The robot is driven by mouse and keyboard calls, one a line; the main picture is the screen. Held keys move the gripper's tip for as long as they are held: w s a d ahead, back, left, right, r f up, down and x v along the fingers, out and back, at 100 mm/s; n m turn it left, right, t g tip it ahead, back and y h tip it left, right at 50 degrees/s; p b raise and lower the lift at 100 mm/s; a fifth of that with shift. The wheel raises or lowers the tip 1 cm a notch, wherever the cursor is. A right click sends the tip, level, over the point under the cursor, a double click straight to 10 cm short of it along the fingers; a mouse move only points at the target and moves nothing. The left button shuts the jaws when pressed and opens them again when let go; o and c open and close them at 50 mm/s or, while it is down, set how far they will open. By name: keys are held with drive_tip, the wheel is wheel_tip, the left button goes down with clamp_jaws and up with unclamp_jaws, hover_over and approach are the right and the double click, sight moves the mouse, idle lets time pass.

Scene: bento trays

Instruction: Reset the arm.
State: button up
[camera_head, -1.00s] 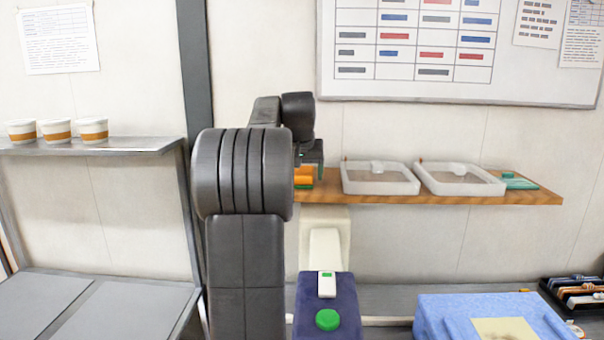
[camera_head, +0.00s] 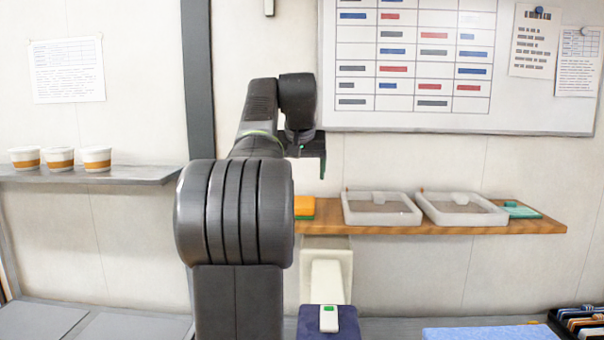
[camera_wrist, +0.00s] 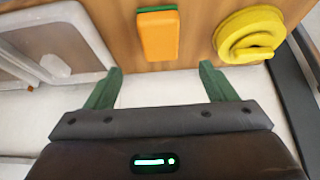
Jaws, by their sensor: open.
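My gripper (camera_wrist: 159,88) shows in the wrist view with its two green fingers spread wide apart and nothing between them. In the head view my arm rises at the centre-left, and its end hangs in the air above the wooden shelf (camera_head: 470,228), partly hidden by its own links. An orange block with a green edge (camera_wrist: 158,35) lies on the shelf ahead of the fingers, apart from them; it also shows in the head view (camera_head: 304,207).
Two white trays with clear lids, the left (camera_head: 381,219) and the right (camera_head: 462,219), stand on the shelf beside a teal item (camera_head: 521,210). Three cups (camera_head: 60,159) stand on a grey shelf at left. A whiteboard (camera_head: 460,117) hangs behind. The air above the shelf is clear.

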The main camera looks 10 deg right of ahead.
sight(303, 201)
drive_tip(key=x, duration=1.2)
drive_tip(key=shift+p, duration=0.3)
drive_tip(key=shift+r, duration=1.55)
